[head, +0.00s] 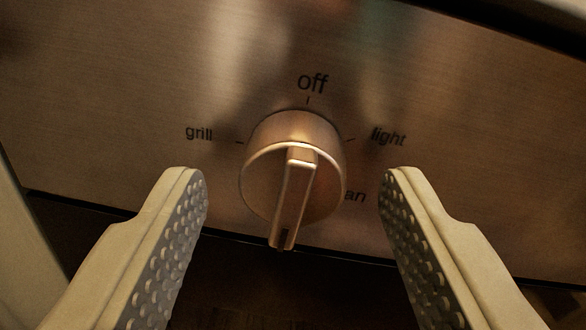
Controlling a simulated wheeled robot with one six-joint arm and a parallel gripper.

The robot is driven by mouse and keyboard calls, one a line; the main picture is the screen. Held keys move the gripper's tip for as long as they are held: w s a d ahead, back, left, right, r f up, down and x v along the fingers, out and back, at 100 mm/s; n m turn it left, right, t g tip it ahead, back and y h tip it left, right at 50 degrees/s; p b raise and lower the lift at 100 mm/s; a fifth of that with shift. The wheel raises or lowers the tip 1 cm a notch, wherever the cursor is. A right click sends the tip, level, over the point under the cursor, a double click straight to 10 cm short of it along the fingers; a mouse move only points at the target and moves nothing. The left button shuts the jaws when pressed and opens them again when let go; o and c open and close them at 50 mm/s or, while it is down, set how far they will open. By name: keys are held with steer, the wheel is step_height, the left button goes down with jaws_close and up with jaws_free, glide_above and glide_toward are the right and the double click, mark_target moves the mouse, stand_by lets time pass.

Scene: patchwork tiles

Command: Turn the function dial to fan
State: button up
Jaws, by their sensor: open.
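The function dial (262,185) is a round metal knob on a brushed metal panel, in the middle of the head view. A raised grip bar (293,195) runs nearly upright across its face, its lower end tipped slightly left and bearing a small dark mark. I cannot tell which end is the pointer. Printed labels read "off" (312,83) above, "grill" (199,133) at left and "light" (388,136) at right. At lower right only "an" (355,196) shows, the rest hidden behind the knob. My gripper (293,180) is open, one finger on each side of the dial, both apart from it.
The metal panel (120,90) fills most of the view and is tilted down to the right. Below its lower edge is a dark area. A dark strip (530,40) runs along the top right. A pale vertical surface shows at the lower left edge.

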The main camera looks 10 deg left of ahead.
steer(key=c, duration=1)
steer(key=shift+o, duration=0.2)
